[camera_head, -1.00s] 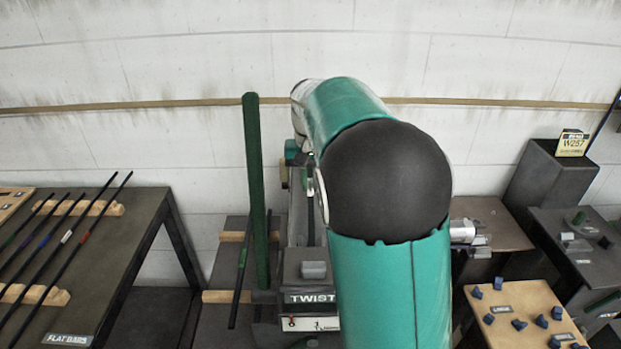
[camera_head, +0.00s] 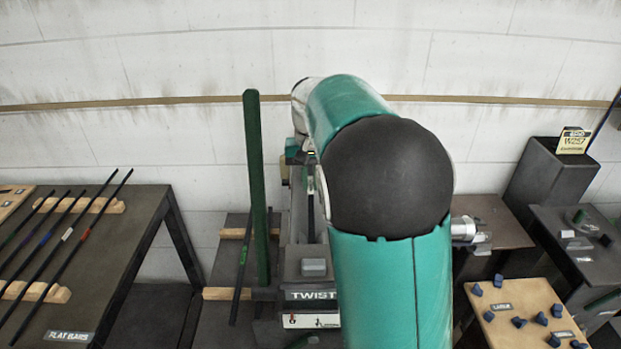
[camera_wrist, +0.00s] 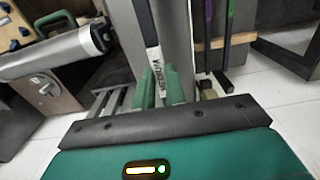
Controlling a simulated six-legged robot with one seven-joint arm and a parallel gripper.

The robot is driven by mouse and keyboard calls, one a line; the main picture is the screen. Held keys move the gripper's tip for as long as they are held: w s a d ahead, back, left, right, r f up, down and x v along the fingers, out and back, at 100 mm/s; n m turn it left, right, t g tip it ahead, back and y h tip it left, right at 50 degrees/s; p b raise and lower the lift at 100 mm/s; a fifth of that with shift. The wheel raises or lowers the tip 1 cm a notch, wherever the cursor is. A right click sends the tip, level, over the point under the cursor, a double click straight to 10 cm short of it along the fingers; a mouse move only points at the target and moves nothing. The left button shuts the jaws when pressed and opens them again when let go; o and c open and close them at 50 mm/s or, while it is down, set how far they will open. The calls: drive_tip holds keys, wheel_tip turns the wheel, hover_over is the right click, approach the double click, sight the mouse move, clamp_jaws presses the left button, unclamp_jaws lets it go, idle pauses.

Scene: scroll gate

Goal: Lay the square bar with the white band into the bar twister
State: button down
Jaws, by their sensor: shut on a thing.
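The bar twister (camera_head: 312,292), a dark grey machine with a TWIST label, stands in the middle of the head view, partly behind my green arm. In the wrist view my gripper (camera_wrist: 158,82) shows two green fingers close together, shut on a thin dark bar. A white patch (camera_wrist: 152,61) between the fingers looks like the bar's white band. In the head view a thin dark bar (camera_head: 311,215) stretches from near my wrist over the twister. I cannot tell whether it touches the twister. Its far end is hidden.
A tall green post (camera_head: 256,190) rises left of the twister. A dark bar (camera_head: 241,265) lies across wooden rests beside it. The flat bars table (camera_head: 130,235) at left holds several banded bars. A board of blue pieces (camera_head: 525,310) is at right. A silver cylinder (camera_wrist: 50,55) shows at left in the wrist view.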

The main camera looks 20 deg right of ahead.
drive_tip(key=c, duration=1.4)
unclamp_jaws()
drive_tip(key=shift+f, duration=0.1)
drive_tip(key=shift+o, duration=0.2)
wheel_tip(320, 180, up, 14)
drive_tip(key=shift+f, duration=0.1)
